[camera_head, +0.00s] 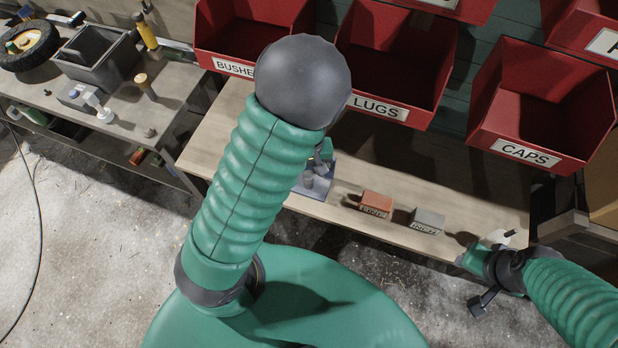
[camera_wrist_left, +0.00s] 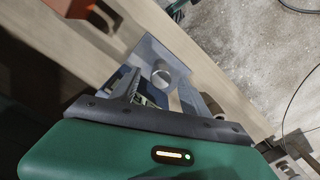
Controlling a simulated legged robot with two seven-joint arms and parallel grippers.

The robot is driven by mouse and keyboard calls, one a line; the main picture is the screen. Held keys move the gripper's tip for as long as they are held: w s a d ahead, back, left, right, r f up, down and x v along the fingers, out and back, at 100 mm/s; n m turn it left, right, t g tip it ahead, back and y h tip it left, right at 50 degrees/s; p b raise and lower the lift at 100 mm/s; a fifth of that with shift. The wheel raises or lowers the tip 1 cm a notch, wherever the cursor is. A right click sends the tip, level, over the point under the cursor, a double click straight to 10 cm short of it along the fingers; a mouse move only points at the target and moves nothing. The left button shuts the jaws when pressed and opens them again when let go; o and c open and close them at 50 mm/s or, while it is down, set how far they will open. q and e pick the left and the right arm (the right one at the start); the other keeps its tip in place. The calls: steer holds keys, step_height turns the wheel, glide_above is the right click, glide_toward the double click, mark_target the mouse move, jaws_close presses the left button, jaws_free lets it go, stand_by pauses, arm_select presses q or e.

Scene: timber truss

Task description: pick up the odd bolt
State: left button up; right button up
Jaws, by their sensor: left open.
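My left gripper (camera_wrist_left: 160,90) is open in the left wrist view, over a blue-grey metal fixture (camera_wrist_left: 145,48) on the bench. A round silvery piece like a bolt head (camera_wrist_left: 161,78) shows between its fingers, apparently not gripped. I cannot tell whether this is the odd bolt. In the head view the fixture (camera_head: 318,184) stands near the bench front with grey cylinders on it. My left arm hides part of it and most of the left gripper (camera_head: 324,155). My right gripper (camera_head: 492,262) is at the bench's right front; its jaws are unclear.
A red block (camera_head: 376,205) and a grey block (camera_head: 427,221), both labelled, sit on the wooden bench (camera_head: 400,170) right of the fixture. Red bins (camera_head: 540,105) labelled LUGS and CAPS overhang it. A cluttered side bench (camera_head: 100,90) stands at left.

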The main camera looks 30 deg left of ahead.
mark_target(309, 175)
arm_select(q)
step_height(309, 175, down, 5)
steer(key=shift+s+r+b, duration=0.1)
steer(key=shift+b, duration=0.65)
steer(key=shift+f, duration=0.4)
steer(key=shift+c, duration=0.4)
steer(key=shift+r, duration=0.1)
steer(key=shift+c, duration=1.2)
jaws_close()
